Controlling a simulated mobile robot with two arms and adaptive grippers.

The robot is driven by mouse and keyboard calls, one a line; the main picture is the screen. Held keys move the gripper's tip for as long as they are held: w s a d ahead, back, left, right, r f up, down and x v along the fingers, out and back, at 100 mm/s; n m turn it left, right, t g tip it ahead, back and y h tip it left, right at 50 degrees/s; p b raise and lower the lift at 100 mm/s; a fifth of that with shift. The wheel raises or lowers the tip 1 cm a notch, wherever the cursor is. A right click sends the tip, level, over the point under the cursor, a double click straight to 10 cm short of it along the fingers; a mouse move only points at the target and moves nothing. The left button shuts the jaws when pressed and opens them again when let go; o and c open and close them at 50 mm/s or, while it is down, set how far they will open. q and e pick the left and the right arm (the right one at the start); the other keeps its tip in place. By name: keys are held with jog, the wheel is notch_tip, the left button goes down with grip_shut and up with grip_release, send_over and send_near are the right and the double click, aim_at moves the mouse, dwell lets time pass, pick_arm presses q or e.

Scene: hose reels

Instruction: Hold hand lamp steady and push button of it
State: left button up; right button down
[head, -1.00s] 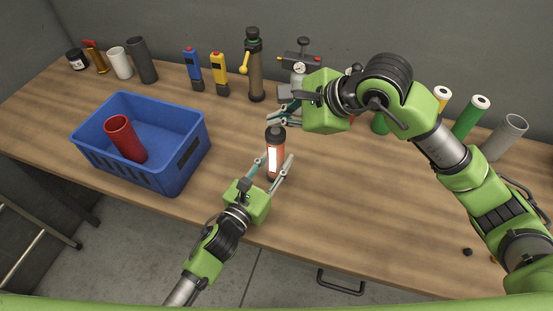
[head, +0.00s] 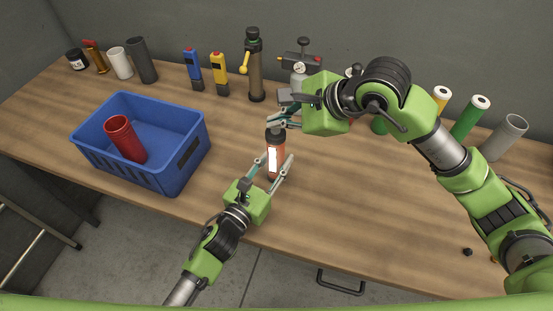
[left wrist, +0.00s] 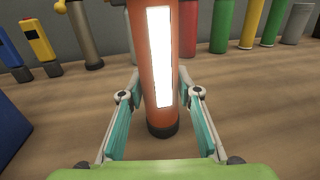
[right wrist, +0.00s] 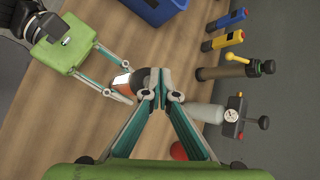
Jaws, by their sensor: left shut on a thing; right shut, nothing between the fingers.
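The hand lamp (head: 273,160) is an orange-red cylinder with a black cap, a black base and a bright white light panel. It stands upright on the bench and fills the middle of the left wrist view (left wrist: 161,70). My left gripper (head: 277,158) is shut around its body, one finger on each side. My right gripper (head: 273,124) is shut and empty, with its fingertips at the lamp's top. In the right wrist view the fingertips (right wrist: 163,92) partly cover the dark cap (right wrist: 147,78). The button is hidden, and I cannot tell whether the tips touch it.
A blue crate (head: 165,172) holding a red cup (head: 125,139) stands to the left. Blue (head: 193,68) and yellow (head: 220,73) devices, a dark pump-like tool (head: 254,65) and several cylinders line the back.

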aim_at(278, 131)
jog(key=shift+f, duration=0.3)
dwell(0.4)
jog(key=shift+r, duration=0.6)
jog(key=shift+r, duration=3)
pick_arm(q)
jog(key=o, duration=1.3)
